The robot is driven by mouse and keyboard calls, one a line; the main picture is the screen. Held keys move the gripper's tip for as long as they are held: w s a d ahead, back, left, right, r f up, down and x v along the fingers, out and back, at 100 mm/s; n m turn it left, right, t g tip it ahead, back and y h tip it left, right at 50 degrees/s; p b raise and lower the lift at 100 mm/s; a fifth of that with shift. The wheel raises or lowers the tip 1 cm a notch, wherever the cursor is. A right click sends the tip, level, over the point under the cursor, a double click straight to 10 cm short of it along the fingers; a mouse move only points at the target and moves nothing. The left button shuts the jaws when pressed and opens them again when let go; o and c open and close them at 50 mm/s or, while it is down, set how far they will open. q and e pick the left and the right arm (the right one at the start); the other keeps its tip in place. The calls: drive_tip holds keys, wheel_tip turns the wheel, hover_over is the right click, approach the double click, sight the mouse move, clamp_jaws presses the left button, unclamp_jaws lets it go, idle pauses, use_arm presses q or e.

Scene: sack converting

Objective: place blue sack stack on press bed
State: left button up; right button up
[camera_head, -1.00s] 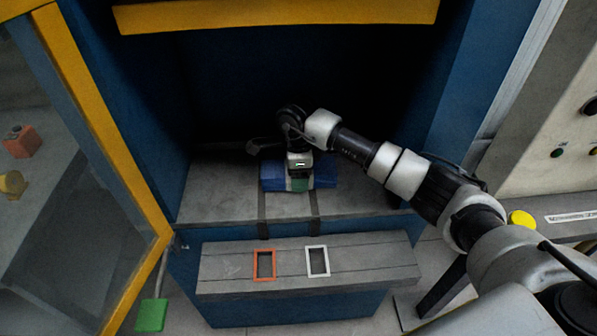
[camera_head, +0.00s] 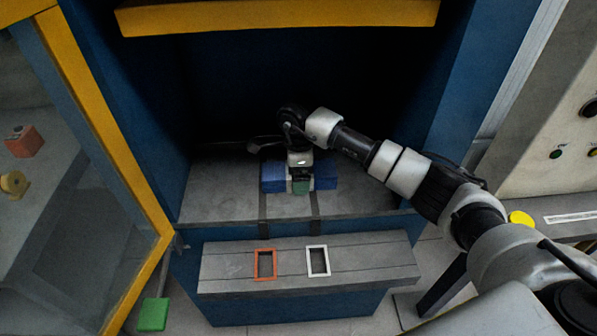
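The blue sack stack (camera_head: 324,176) is inside the blue press, on or just above the grey press bed (camera_head: 222,196). A green band or piece (camera_head: 300,187) shows at its front middle. My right arm comes in from the right, and my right gripper (camera_head: 300,172) is directly over the middle of the stack. The gripper's wrist hides its fingers and the centre of the stack, so its grip cannot be made out. Two dark strips run across the bed in front of the stack. My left gripper is not in view.
A grey front shelf (camera_head: 365,262) carries an orange frame (camera_head: 265,264) and a white frame (camera_head: 318,261). A yellow beam (camera_head: 280,16) spans the opening above. A yellow-edged clear door (camera_head: 90,140) stands at left.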

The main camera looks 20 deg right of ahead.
wheel_tip(320, 180, up, 11)
drive_tip(key=p, duration=0.5)
drive_tip(key=shift+p, duration=0.4)
drive_tip(key=shift+s+a, duration=0.1)
